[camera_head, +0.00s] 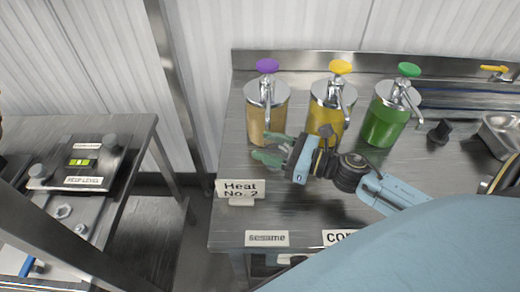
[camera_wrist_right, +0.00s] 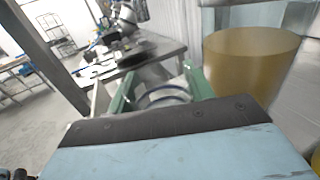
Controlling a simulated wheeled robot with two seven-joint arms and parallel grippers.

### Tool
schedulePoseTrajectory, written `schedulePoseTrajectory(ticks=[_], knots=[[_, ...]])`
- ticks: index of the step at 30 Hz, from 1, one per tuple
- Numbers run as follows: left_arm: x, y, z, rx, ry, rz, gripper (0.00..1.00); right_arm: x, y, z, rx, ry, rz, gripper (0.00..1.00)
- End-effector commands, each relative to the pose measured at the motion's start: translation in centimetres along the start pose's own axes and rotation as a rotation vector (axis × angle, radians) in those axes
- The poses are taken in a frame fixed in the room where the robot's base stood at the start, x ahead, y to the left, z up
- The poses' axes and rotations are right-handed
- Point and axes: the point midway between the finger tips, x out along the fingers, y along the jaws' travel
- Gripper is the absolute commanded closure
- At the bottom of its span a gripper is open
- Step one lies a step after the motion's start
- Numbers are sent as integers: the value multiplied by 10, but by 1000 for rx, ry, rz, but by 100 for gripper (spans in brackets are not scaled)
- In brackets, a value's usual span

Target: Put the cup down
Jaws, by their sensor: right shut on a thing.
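My right gripper (camera_head: 268,149) has green fingers and is over the left part of the steel counter, in front of the sesame-coloured dispenser. In the right wrist view the gripper (camera_wrist_right: 162,88) is shut on a cup (camera_wrist_right: 163,97), of which a pale curved rim with a dark blue line shows between the fingers. Most of the cup is hidden by the gripper body, and I cannot make it out in the head view. I cannot tell whether it touches the counter. My left gripper is not clearly in view.
The steel counter (camera_head: 285,215) bears a tan dispenser (camera_head: 266,115), a yellow one (camera_head: 325,115) and a green one (camera_head: 383,122) along its back. A "Heat No. 2" sign (camera_head: 241,189) stands at its left edge. Another steel table (camera_head: 120,130) is across a gap to the left.

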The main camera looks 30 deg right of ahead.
Motion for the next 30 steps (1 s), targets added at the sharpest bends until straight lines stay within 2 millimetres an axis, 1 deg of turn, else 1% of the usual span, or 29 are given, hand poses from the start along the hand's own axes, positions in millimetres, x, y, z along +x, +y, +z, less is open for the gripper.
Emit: schedulePoseTrajectory(ticks=[1,3,7,8,12,15,24,28,29,30], knots=[[-3,-1,-6,0,10,-1,64,9,-1,2,-1,-2,-1,70],[-4,-2,-11,0,18,-2,64,18,-1,2,-1,-2,-1,70],[-5,-2,-13,0,21,-2,64,25,0,-1,0,0,-1,70],[-4,-2,-13,0,21,-2,64,26,0,-3,1,0,-2,70],[-1,-1,-10,1,16,-2,64,26,0,-23,6,0,-3,70],[0,-1,-6,0,11,-1,64,26,0,-34,3,0,-2,70],[0,-1,-3,1,6,-1,64,25,0,-36,0,-1,-1,70],[5,-1,-2,1,6,-1,64,25,0,-40,0,-1,-1,70],[4,-1,-2,1,6,-1,64,25,0,-40,0,0,-1,46],[4,-1,-3,1,6,-1,64,25,0,-39,0,0,-1,40]])
